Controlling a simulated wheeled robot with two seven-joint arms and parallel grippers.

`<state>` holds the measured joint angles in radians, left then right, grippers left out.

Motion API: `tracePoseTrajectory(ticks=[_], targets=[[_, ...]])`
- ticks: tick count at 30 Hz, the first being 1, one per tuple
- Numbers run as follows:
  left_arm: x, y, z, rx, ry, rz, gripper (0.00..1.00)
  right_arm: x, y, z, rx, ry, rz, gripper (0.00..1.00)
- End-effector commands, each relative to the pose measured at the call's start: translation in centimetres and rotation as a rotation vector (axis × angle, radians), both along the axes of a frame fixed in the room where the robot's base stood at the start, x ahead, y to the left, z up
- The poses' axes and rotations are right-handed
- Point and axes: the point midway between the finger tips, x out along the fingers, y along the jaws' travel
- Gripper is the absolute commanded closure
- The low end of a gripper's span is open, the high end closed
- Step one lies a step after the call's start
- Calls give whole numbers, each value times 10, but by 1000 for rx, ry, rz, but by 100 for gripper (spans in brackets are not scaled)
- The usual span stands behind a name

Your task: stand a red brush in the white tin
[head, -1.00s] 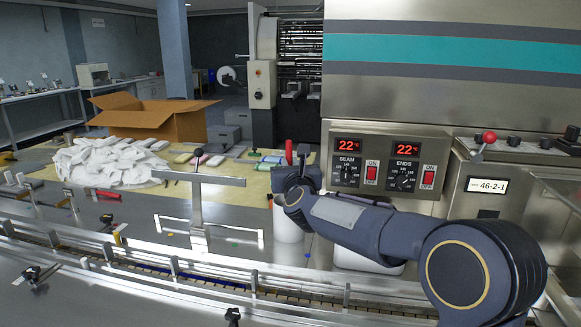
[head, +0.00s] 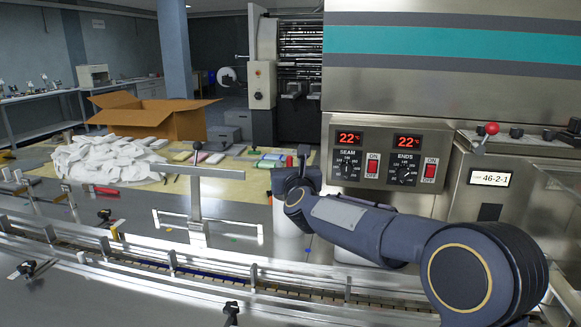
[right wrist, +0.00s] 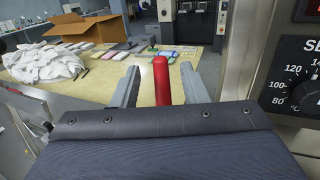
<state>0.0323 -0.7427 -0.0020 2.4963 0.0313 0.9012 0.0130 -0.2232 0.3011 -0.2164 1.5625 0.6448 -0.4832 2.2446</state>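A red brush (head: 289,162) stands upright at my right gripper (head: 297,175), its top showing just above the gripper in the head view. In the right wrist view, the brush's red handle (right wrist: 161,82) is between the two fingers of the right gripper (right wrist: 160,84), with a gap on each side; the fingers are open. The white tin (head: 288,222) stands below the gripper, its upper part hidden by the gripper and wrist. The brush's lower end is hidden. Another red-handled thing (head: 106,190) lies on the metal top at the left. My left gripper is not in view.
A pile of white packets (head: 100,160) and an open cardboard box (head: 150,118) are at the back left. A metal T-shaped stand (head: 197,200) is left of the tin. The machine's control panel (head: 390,160) is close on the right. Rails (head: 150,252) run along the front.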

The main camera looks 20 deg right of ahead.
Motion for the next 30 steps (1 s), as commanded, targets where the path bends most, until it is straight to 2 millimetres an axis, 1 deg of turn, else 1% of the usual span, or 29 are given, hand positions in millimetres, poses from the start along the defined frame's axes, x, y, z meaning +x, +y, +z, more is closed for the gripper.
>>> tracePoseTrajectory(ticks=[4,7,15,18,21,30], targets=[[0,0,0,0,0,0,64,-1,0,0,0,0,0,60],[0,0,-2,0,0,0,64,-8,3,-1,2,-1,1,60],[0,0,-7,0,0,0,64,-52,15,-2,2,-2,2,60],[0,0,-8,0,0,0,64,-64,19,-2,2,-2,2,60],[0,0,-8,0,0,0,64,-72,21,-2,1,-1,1,60],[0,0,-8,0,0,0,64,-75,22,-3,0,0,0,60]])
